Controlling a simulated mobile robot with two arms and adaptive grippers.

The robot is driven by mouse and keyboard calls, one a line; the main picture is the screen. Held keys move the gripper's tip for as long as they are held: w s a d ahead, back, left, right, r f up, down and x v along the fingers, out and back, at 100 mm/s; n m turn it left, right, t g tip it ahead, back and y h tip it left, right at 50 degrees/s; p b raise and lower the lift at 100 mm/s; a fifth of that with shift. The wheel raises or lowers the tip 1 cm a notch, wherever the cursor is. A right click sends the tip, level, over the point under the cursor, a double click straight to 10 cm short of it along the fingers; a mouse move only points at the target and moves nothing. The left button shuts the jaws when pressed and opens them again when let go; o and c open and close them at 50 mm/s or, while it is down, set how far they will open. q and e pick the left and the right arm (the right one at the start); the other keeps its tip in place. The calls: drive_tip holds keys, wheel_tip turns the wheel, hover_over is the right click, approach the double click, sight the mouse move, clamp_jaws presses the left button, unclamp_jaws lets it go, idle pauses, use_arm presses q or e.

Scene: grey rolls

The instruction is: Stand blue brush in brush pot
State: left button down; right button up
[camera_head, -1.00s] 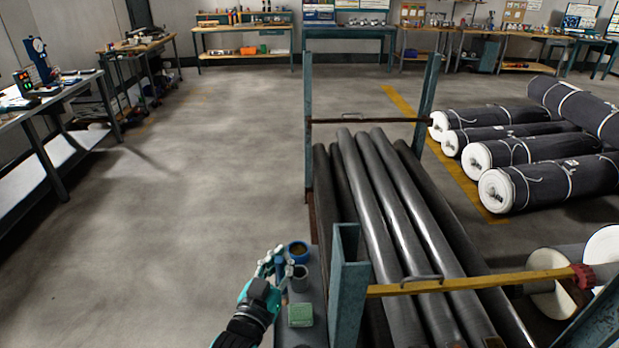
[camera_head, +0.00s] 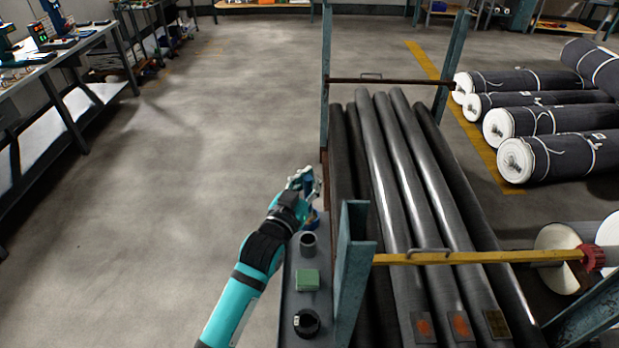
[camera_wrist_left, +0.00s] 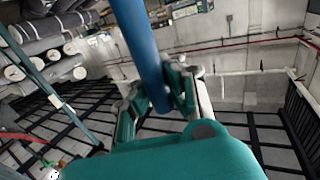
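My left gripper (camera_head: 303,184) is over the far end of a narrow grey ledge. In the left wrist view, my left gripper (camera_wrist_left: 160,95) is shut on the blue brush, whose blue handle (camera_wrist_left: 142,45) runs up between the fingers. The brush's bristles cannot be made out. An open grey pot (camera_head: 308,243) stands upright on the ledge, nearer than the gripper, and looks empty. A blue container (camera_head: 314,222) beyond it is mostly hidden by the gripper and hand. My right gripper is not in view.
A green block (camera_head: 307,280) and a black round item (camera_head: 306,322) sit on the ledge (camera_head: 292,300). A teal post (camera_head: 354,260) and a rack of long grey rolls (camera_head: 400,190) stand close on the right. The floor on the left is clear.

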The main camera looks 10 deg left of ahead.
use_arm(q)
drive_tip(key=shift+s+f+b, duration=0.1)
drive_tip(key=shift+f+b, duration=1.8)
drive_tip(key=shift+f, duration=0.95)
drive_tip(key=shift+r, duration=0.1)
drive_tip(key=shift+p, duration=0.6)
drive_tip(key=shift+f, duration=0.2)
